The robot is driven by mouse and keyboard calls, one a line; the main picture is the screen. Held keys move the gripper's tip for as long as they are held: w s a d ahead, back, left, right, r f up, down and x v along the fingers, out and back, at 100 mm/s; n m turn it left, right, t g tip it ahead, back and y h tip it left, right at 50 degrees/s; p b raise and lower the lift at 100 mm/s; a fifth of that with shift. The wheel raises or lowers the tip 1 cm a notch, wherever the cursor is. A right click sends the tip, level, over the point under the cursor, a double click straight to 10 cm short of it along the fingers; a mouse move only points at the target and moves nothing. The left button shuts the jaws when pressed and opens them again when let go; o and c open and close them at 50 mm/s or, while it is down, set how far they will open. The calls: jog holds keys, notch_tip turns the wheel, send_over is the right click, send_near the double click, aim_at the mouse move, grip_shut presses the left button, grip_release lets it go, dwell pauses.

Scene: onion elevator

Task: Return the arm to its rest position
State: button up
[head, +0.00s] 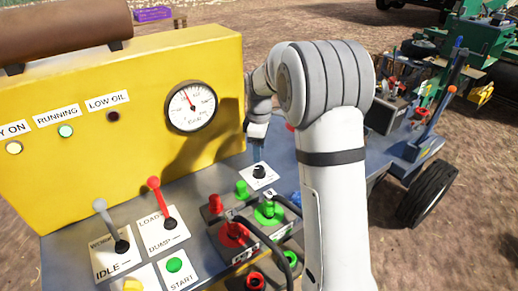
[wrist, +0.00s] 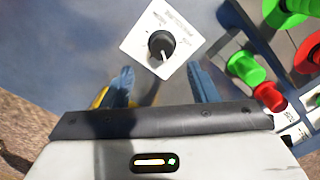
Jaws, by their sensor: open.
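My white and grey arm reaches over the yellow control machine, bent at the elbow, with its end pointing down in the head view. My gripper (wrist: 163,82) is open and empty, with its two blue fingers apart in the wrist view. Just beyond the fingertips is a black rotary knob (wrist: 161,45) on a white label plate. In the head view my gripper (head: 257,150) hangs just above this knob (head: 259,172). I cannot tell from these views how far the fingertips are from the knob.
A yellow panel (head: 90,130) with a round gauge (head: 191,107) stands left of the arm. A grey lever (head: 110,225) and red lever (head: 159,200) rise from the deck. Red and green connectors (head: 268,211) with cables lie close by. A blue trailer (head: 420,150) stands behind right.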

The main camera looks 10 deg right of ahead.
jog(key=shift+s+r, duration=0.25)
jog(key=s+r+m+t, duration=0.1)
jog(key=s+r+m, duration=0.2)
jog(key=s, duration=1.1)
jog(key=s+r+m+t+p, duration=0.1)
jog(key=s+r+m, duration=0.2)
jog(key=s+m, duration=0.7)
jog(key=s, duration=0.5)
jog(key=shift+s+d+r+t, duration=0.15)
jog(key=shift+s+d+t, duration=0.1)
jog(key=shift+d+t, duration=0.05)
jog(key=shift+c, duration=0.2)
dwell(1.3)
